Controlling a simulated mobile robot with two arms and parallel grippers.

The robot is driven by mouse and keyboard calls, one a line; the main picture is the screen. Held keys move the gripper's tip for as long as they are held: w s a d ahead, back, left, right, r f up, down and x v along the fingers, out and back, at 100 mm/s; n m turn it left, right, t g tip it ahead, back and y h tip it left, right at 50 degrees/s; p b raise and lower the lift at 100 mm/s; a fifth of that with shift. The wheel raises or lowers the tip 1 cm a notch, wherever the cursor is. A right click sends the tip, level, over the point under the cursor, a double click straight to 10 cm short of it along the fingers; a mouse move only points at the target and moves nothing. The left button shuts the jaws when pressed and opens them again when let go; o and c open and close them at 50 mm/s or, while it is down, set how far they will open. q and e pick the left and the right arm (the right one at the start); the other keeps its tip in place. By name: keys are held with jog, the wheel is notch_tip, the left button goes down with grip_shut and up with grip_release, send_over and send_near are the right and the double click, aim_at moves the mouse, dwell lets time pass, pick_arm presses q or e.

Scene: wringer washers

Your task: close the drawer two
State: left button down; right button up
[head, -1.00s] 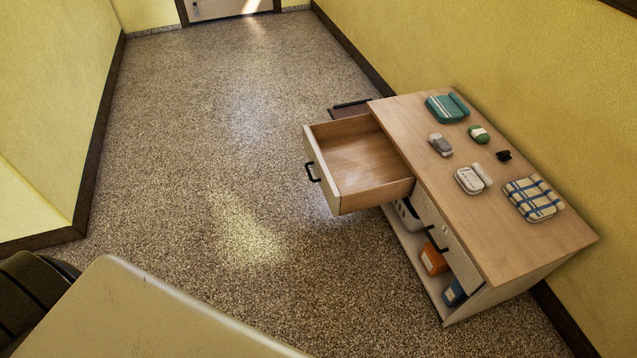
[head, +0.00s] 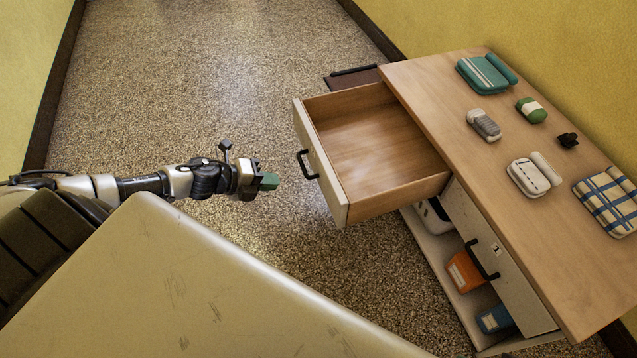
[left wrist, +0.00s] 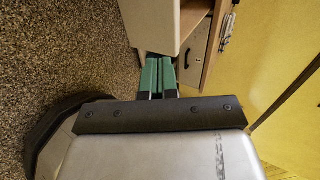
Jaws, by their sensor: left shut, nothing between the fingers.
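An open drawer (head: 374,152) sticks out to the left from the wooden cabinet (head: 470,120) in the head view. Its pale front has a black handle (head: 307,165). My left gripper (head: 268,181), with green fingertips, is to the left of the drawer front, a small gap away from the handle. It is shut and empty. In the left wrist view the green fingers (left wrist: 159,75) lie together, with a pale drawer front (left wrist: 151,25) just beyond them. A second drawer front (head: 490,255) in the cabinet is closed, with a black handle. My right gripper is not in view.
Several small items, including a teal case (head: 486,74) and a plaid cloth (head: 610,203), lie on the cabinet top. An orange box (head: 464,271) and a blue box (head: 494,319) sit on the lower shelf. Speckled floor (head: 200,90) left of the cabinet is clear. Yellow walls stand at both sides.

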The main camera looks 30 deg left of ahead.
pick_arm(q)
jog(key=b, duration=0.2)
send_near(328, 179)
notch_tip(328, 179, down, 4)
jog(key=w+d, duration=0.2)
jog(key=shift+w+d+r, duration=0.1)
jog(key=shift+w+d, duration=0.15)
jog(key=shift+w, duration=0.25)
jog(key=shift+w+d+r, duration=0.1)
jog(key=shift+w+d, duration=0.15)
jog(key=shift+w, duration=0.25)
jog(key=shift+w+d+f, duration=0.1)
jog(key=shift+w+d, duration=0.25)
jog(key=shift+w, duration=0.05)
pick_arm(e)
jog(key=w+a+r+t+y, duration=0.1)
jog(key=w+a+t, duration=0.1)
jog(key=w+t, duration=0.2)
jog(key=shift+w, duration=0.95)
pick_arm(q)
jog(key=shift+d, duration=0.1)
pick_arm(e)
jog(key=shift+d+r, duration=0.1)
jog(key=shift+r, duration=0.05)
